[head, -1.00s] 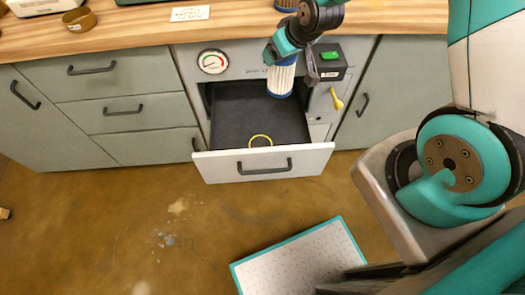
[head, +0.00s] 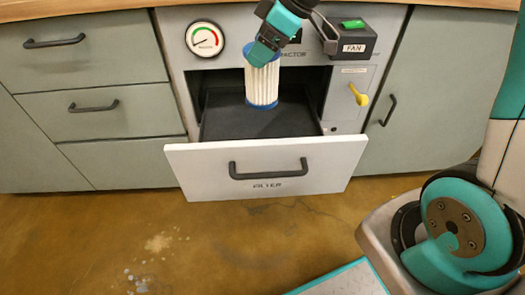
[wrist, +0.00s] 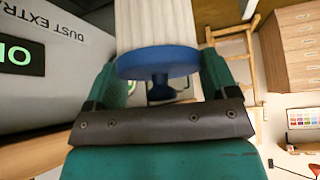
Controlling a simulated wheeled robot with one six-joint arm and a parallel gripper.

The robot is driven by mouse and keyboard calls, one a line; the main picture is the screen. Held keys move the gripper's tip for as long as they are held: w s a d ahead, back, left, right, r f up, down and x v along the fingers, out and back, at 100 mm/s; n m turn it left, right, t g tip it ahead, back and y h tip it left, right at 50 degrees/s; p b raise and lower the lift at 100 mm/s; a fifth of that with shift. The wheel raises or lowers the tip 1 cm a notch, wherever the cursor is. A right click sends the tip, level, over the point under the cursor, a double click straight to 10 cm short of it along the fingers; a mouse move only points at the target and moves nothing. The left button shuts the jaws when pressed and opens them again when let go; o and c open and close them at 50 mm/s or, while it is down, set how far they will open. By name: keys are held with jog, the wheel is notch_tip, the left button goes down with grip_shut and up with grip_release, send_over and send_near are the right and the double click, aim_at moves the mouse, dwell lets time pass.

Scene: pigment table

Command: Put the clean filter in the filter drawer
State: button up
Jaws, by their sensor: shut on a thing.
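The clean filter (head: 262,82) is a white pleated cylinder with blue end caps. My gripper (head: 264,52) is shut on its top end and holds it upright. The filter drawer (head: 225,124) is pulled open, with a dark inside and a pale front marked FILTER. The filter's lower end shows over the drawer's inside, towards the back; I cannot tell whether it touches the floor. In the wrist view the filter (wrist: 158,25) stands out from between the fingers, its blue cap and knob nearest my gripper (wrist: 160,80).
A gauge (head: 204,39) sits above left of the drawer. A fan box (head: 350,42) with a green switch and a yellow lever (head: 358,95) are to its right. Grey cabinets (head: 75,70) flank it. The drawer's front part looks clear.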

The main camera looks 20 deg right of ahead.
notch_tip(320, 180, down, 19)
jog(key=b, duration=0.6)
jog(key=shift+f+b, duration=0.2)
jog(key=shift+b, duration=0.1)
jog(key=o, duration=1.2)
jog(key=p+v, duration=0.4)
jog(key=v, duration=0.8)
jog(key=s+a+r, duration=0.1)
jog(key=s+a, duration=0.1)
jog(key=s, duration=0.1)
jog(key=s+a+r+m+g, duration=0.1)
jog(key=s+a+r, duration=0.1)
jog(key=s+a, duration=0.1)
jog(key=s+a+r+g, duration=0.1)
jog(key=s+a+r, duration=0.1)
jog(key=s+a, duration=0.1)
jog(key=shift+s+r+m, duration=0.2)
jog(key=shift+s+m, duration=0.2)
jog(key=shift+s, duration=0.05)
jog(key=s+a+r+m+g+h, duration=0.1)
jog(key=s+a+r+m, duration=0.1)
jog(key=s, duration=0.9)
jog(key=shift+a+m, duration=0.4)
